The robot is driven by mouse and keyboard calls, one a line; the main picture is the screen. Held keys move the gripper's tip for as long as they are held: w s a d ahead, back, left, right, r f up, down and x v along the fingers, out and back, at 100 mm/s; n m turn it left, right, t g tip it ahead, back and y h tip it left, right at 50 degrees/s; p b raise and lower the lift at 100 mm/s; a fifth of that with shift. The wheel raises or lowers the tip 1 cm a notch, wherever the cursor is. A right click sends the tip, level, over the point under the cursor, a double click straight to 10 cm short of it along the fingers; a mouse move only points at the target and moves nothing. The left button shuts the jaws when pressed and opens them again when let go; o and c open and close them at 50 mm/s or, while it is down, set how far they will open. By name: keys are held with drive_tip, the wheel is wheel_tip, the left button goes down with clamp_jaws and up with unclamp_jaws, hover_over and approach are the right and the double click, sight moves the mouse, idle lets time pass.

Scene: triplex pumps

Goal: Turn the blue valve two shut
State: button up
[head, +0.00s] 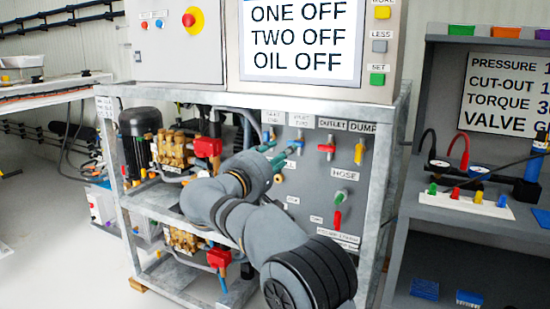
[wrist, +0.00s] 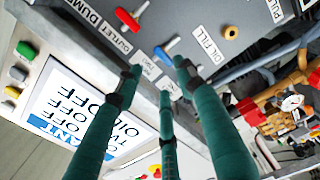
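The blue valve handle (wrist: 167,48) shows in the wrist view on the grey panel, between the red outlet handle and the oil fill label. Its lower end is close to one fingertip; I cannot tell whether they touch. My gripper (wrist: 157,70) has its teal fingers spread apart, with nothing seen held between them. The label near the handle is too blurred to read in the wrist view.
The red outlet handle (wrist: 132,16) is near my fingers. In the head view a yellow dump handle (head: 360,150) and a red-green hose valve (head: 338,210) are to the right. A screen (head: 302,40) reads ONE OFF, TWO OFF, OIL OFF. Brass pumps (head: 172,150) stand left.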

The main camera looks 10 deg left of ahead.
drive_tip(key=v, duration=0.2)
drive_tip(key=shift+s+a, duration=0.1)
drive_tip(key=shift+s, duration=0.15)
drive_tip(key=x, duration=1.2)
